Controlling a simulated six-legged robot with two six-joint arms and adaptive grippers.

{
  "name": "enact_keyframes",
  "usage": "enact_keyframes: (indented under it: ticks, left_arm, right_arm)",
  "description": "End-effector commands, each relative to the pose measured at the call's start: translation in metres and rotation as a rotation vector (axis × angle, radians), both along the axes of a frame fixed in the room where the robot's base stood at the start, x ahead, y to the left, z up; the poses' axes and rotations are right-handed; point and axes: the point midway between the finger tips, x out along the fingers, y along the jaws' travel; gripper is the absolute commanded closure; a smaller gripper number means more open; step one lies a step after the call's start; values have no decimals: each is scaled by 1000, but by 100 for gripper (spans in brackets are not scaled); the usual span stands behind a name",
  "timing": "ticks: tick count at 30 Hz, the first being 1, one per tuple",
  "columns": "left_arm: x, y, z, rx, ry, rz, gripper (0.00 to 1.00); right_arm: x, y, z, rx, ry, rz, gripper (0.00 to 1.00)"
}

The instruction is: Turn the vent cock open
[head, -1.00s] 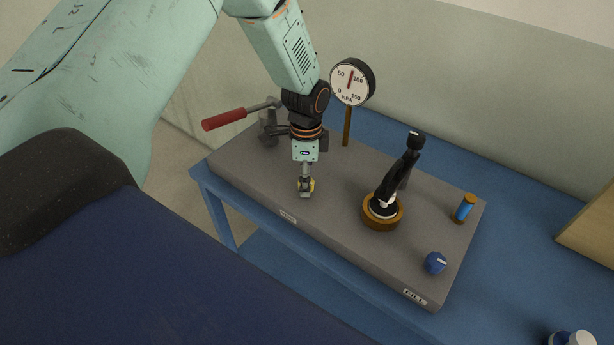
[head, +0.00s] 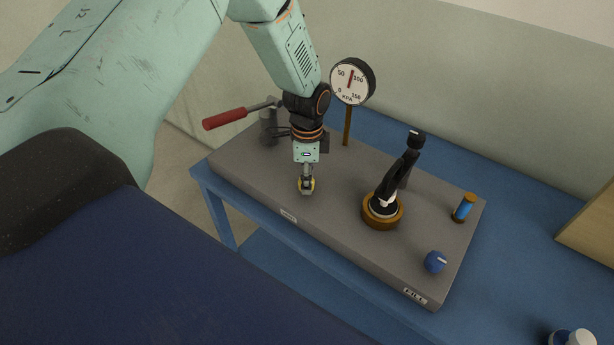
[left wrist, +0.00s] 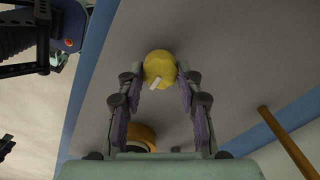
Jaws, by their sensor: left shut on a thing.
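A yellow knob (head: 312,185) with a white pointer mark sits on the grey slab near its front edge, behind a small label too small to read; I take it as the vent cock. In the left wrist view the yellow knob (left wrist: 160,68) is between my fingertips, its white mark slanting. My left gripper (head: 306,188) points down from above and is shut on the knob, which it partly hides in the head view. My left gripper also shows in the left wrist view (left wrist: 160,80). My right gripper is not in view.
The grey slab (head: 335,215) on the blue table carries a pressure gauge (head: 352,82) on a post, a red-handled lever (head: 225,119), a black upright handle in a brass ring (head: 382,215), a blue-and-brass cylinder (head: 464,207) and a blue knob (head: 435,262) near a FILL label.

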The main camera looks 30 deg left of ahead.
Motion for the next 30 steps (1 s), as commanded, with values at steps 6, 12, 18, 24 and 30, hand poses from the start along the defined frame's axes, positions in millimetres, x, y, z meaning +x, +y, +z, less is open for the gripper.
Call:
enact_keyframes:
  ticks: [6, 12, 18, 24, 30]
  left_arm:
    - [-1, 0, 0, 0, 2, 13, 96]
    - [-1, 0, 0, 0, 4, 90, 96]
    - [-1, 1, 1, 1, 3, 243, 96]
    - [-1, 1, 1, 1, 3, 432, 96]
    - [-1, 1, 1, 2, 5, 623, 96]
  right_arm:
    - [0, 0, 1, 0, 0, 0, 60]
    - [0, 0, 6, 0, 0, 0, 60]
    - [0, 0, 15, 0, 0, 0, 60]
    - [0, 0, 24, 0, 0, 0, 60]
    - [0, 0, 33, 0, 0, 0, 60]
